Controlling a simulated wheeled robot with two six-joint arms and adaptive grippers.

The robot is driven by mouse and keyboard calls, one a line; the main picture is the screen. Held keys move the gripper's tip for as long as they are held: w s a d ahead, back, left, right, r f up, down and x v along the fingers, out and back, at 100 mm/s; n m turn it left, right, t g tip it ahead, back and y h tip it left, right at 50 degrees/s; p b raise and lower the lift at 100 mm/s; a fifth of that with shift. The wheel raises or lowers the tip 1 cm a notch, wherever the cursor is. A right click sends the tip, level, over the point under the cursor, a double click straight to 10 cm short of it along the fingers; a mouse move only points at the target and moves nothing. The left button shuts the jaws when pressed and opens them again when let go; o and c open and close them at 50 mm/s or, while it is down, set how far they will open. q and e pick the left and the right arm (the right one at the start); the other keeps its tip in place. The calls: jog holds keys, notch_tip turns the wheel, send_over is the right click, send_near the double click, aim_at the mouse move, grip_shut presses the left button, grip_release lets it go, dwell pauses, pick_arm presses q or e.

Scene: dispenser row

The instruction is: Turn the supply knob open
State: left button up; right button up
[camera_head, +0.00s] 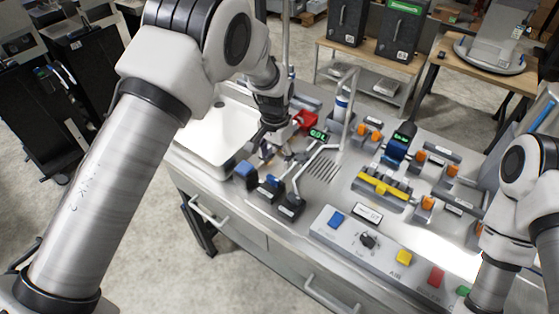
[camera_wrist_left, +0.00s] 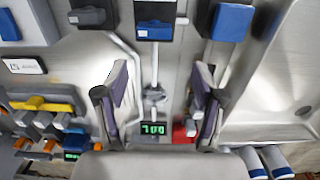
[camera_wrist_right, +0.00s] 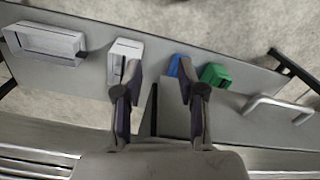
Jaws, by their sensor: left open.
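In the left wrist view my left gripper (camera_wrist_left: 158,84) is open. A small grey knob-like fitting (camera_wrist_left: 153,95) on a thin pipe lies between its fingers in the picture; I cannot tell whether they touch it or whether this is the supply knob. A green-lit display (camera_wrist_left: 152,128) is beside it, and also shows in the head view (camera_head: 318,134). In the head view the left gripper (camera_head: 272,150) is over the counter between the sink and the display. A black rotary knob (camera_head: 369,240) is on the front panel. My right gripper (camera_wrist_right: 160,68) is open and empty.
A white sink basin (camera_head: 215,130) is left of the left gripper. A yellow bar fitting (camera_head: 385,186) and coloured buttons (camera_head: 404,257) are to the right. A bent pipe (camera_head: 348,100) rises behind the display.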

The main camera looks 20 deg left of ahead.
aim_at(273, 179)
pick_arm(q)
jog(key=s+f, duration=0.1)
jog(key=s+f+p, duration=0.1)
jog(key=s, duration=0.2)
jog(key=shift+s+f+p, duration=0.1)
jog(key=shift+f+p, duration=0.3)
jog(key=w+f, duration=0.2)
jog(key=f, duration=0.1)
jog(key=shift+w+f, duration=0.2)
jog(key=shift+s+r, duration=0.15)
jog(key=shift+s, duration=0.1)
jog(key=shift+c, duration=1)
jog(key=shift+s+r, duration=0.2)
jog(key=shift+s, duration=0.05)
jog(key=c, duration=0.6)
jog(key=shift+s, duration=0.1)
jog(key=c, duration=0.3)
jog(key=shift+c, duration=0.2)
pick_arm(e)
jog(key=s+r, duration=0.2)
jog(key=r, duration=0.1)
jog(key=shift+s, duration=0.2)
